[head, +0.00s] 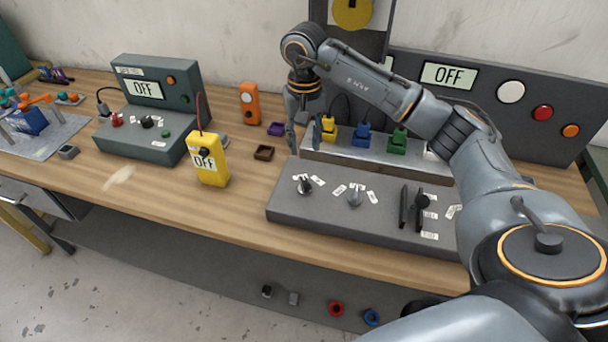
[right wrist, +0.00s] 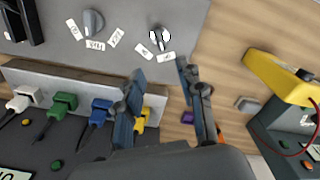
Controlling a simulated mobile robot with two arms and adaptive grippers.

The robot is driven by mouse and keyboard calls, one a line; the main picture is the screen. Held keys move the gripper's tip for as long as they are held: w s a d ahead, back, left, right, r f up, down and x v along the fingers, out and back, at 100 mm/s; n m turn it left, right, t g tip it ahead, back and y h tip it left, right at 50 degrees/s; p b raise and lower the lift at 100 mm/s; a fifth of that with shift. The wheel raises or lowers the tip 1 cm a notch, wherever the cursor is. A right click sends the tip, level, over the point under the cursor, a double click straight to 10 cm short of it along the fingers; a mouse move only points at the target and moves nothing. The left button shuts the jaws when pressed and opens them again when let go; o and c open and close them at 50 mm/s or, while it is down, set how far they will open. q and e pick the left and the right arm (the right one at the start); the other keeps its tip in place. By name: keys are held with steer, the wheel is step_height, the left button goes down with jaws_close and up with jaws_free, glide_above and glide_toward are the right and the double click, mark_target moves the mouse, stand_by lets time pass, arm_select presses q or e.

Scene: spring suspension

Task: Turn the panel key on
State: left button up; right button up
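The panel key (head: 304,184) stands in the left part of the sloped grey control panel (head: 285,212), with small white labels beside it. In the right wrist view the key (right wrist: 160,38) shows its bow with light holes, just beyond my fingertips. My right gripper (head: 304,147) is above and behind the panel's left end, pointing down. In the right wrist view its two fingers (right wrist: 160,70) are apart with nothing between them, and they do not touch the key. The display (head: 448,75) behind reads OFF. My left gripper is not in view.
A selector knob (head: 355,197) sits right of the key, then black sliders (head: 403,206). Coloured plugs (head: 362,134) stand in a strip behind. A yellow meter (head: 209,160) and a grey box (head: 155,149) are to the left. Bare wood lies between meter and panel.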

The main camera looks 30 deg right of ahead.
mark_target(304, 179)
step_height(304, 179, down, 12)
steer(key=p, duration=0.3)
jaws_close()
